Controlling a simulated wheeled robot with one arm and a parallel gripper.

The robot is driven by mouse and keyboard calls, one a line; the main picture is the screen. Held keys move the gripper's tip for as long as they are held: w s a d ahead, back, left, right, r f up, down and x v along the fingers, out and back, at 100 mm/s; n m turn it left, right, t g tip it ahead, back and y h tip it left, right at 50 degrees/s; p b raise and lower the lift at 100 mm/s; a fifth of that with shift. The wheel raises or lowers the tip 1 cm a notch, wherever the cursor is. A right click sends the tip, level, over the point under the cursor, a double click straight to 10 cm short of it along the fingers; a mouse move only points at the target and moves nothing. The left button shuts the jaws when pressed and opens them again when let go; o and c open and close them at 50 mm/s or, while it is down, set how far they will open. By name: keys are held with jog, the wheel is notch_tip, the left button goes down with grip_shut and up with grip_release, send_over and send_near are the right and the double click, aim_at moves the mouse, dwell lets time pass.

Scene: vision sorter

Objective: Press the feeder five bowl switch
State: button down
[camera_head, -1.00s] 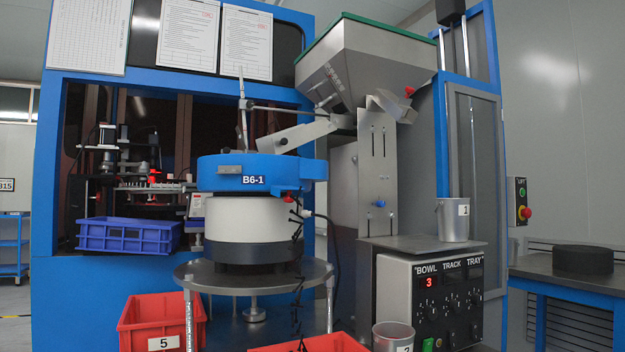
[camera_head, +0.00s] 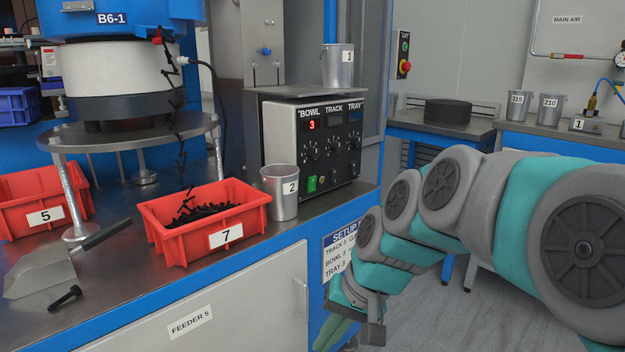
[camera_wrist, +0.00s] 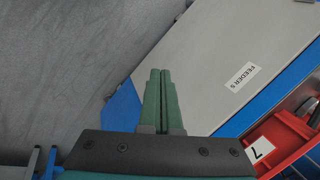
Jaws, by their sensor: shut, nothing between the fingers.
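The control box (camera_head: 277,150) with BOWL, TRACK and TRAY columns stands on the bench in the head view. Its red display (camera_head: 311,124) under BOWL reads 3, with dark knobs below. A lit green switch (camera_head: 311,184) is low on the panel's left; darker small switches lie right of it, too small to read. The cabinet below bears a FEEDER 5 label (camera_head: 191,322). My gripper (camera_head: 328,335) is below and in front of the box, apart from it, beside the cabinet. In the wrist view my gripper (camera_wrist: 160,72) has its green fingers together, empty.
Red bin 7 (camera_head: 158,236) with dark parts, cup 2 (camera_head: 280,205), red bin 5 (camera_head: 82,192) and a metal scoop (camera_head: 38,270) are on the bench. Cup 1 (camera_head: 338,68) stands on the shelf above the box. Open floor lies to the right.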

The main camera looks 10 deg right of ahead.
jog(key=w+d+r+m+t+y+b, duration=0.15)
jog(key=w+r, duration=0.25)
jog(key=w, duration=0.4)
jog(key=w+d+r+m+t+y+p, duration=0.1)
jog(key=w+r+m+t+y, duration=0.15)
jog(key=w+r, duration=0.45)
jog(key=w+d+r+m+t+b, duration=0.1)
jog(key=w+d+r+m+t, duration=0.3)
jog(key=w+d, duration=0.7)
jog(key=shift+w+r+t+h, duration=0.35)
jog(key=shift+w+r, duration=0.3)
jog(key=shift+w, duration=0.4)
jog(key=shift+f, duration=0.1)
send_near(314, 180)
notch_tip(314, 180, down, 3)
jog(key=w, duration=0.1)
jog(key=shift+w+a, duration=1.05)
jog(key=shift+w, duration=0.05)
jog(key=shift+w+a, duration=0.55)
jog(key=shift+w, duration=0.2)
